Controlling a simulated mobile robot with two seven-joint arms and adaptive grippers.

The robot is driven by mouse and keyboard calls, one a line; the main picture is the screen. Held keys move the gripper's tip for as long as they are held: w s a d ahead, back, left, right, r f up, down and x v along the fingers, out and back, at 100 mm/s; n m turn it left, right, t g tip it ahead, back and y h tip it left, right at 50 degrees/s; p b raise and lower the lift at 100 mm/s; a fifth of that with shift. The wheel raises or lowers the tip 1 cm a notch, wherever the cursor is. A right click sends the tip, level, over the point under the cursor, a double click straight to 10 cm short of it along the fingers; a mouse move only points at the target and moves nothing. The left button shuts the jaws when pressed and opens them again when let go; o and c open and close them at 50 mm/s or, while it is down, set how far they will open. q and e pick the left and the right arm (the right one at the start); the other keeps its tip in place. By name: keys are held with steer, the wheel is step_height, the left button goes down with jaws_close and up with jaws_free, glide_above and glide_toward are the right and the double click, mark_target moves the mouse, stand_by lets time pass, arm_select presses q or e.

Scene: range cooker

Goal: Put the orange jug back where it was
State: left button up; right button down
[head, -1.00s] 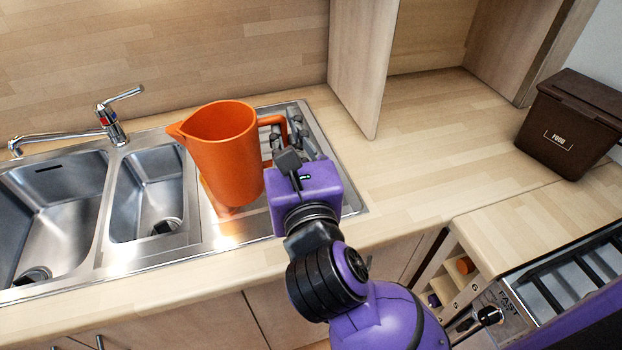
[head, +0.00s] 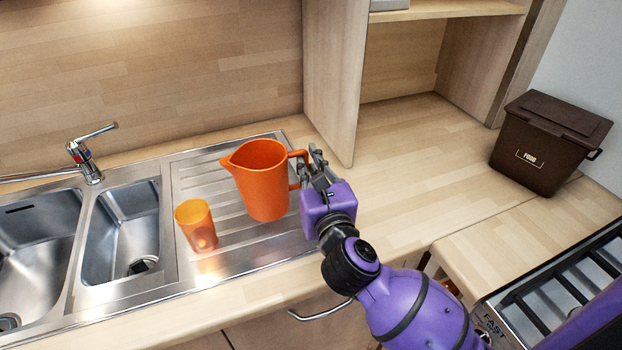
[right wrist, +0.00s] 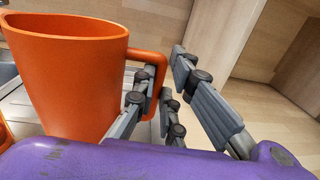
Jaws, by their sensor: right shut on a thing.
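The orange jug (head: 262,182) is upright over the right part of the ribbed steel drainboard (head: 245,230), its spout to the left and its handle to the right. I cannot tell whether its base touches the drainboard. My right gripper (head: 312,168) is shut on the jug's handle from the right. In the right wrist view, the jug (right wrist: 65,75) fills the left side, and the gripper's fingers (right wrist: 175,95) are at the handle. My left gripper is not in view.
A translucent orange cup (head: 196,226) stands on the drainboard, left of the jug. The sink basins (head: 120,240) and tap (head: 85,155) are further left. A wooden cabinet panel (head: 335,75) rises behind my gripper. Clear worktop (head: 420,160) stretches right to a brown food bin (head: 552,140).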

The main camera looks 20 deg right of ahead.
steer(key=f, duration=0.3)
steer(key=w+d+f+b, duration=0.1)
steer(key=shift+d+f, duration=0.1)
steer(key=shift+f, duration=0.25)
steer(key=shift+w+f, duration=0.1)
steer(key=shift+f, duration=0.2)
steer(key=c, duration=1.8)
jaws_free()
